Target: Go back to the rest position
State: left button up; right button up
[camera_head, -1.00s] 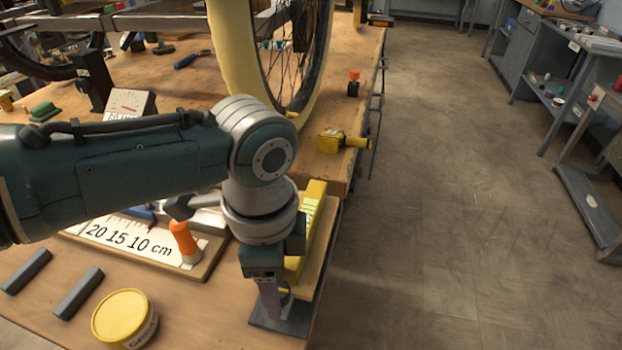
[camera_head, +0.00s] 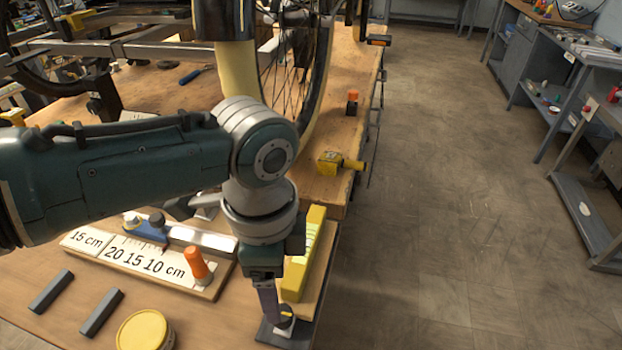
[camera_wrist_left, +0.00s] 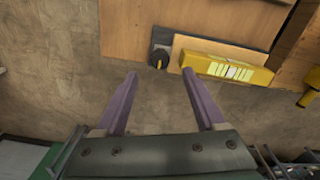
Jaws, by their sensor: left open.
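My left gripper (camera_head: 268,305) hangs pointing down from my left arm near the right edge of the workbench, in front of a long yellow block (camera_head: 305,255). In the left wrist view the gripper (camera_wrist_left: 160,74) has its two purple fingers spread apart with nothing between them. There the fingers show against the floor. The yellow block (camera_wrist_left: 228,68) and a dark plate with a black knob (camera_wrist_left: 160,58) lie beyond the fingertips. My right gripper is in neither view.
The bench holds a measuring board (camera_head: 208,292), an orange-handled tool (camera_head: 196,266), a yellow tin (camera_head: 143,331), two grey bars (camera_head: 100,312) and a yellow tool (camera_head: 338,162). A wheel (camera_head: 322,70) stands behind my arm. Open floor (camera_head: 440,220) lies to the right.

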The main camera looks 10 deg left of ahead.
pick_arm(q)
notch_tip(320, 180, up, 3)
jog(key=shift+f+p, duration=0.2)
jog(key=shift+p, duration=0.5)
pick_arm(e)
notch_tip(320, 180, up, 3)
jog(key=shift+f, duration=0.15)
pick_arm(q)
jog(key=s+d+r+n+t+h, duration=0.1)
jog(key=s+d+r+n+h, duration=0.15)
jog(key=s+d+n, duration=0.5)
jog(key=s+a+r+n+t+y, duration=0.1)
jog(key=s+a+r+n, duration=0.3)
jog(key=a, duration=0.4)
jog(key=s+a+r+n+t+y, duration=0.1)
jog(key=s+a+r+n+t, duration=0.1)
jog(key=s+a+r, duration=0.4)
notch_tip(320, 180, up, 36)
jog(key=a+p, duration=0.1)
jog(key=p, duration=3.7)
jog(key=shift+w+f, duration=0.2)
jog(key=shift+w, duration=0.25)
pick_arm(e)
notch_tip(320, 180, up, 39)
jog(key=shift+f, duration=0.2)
pick_arm(q)
jog(key=shift+a, duration=0.1)
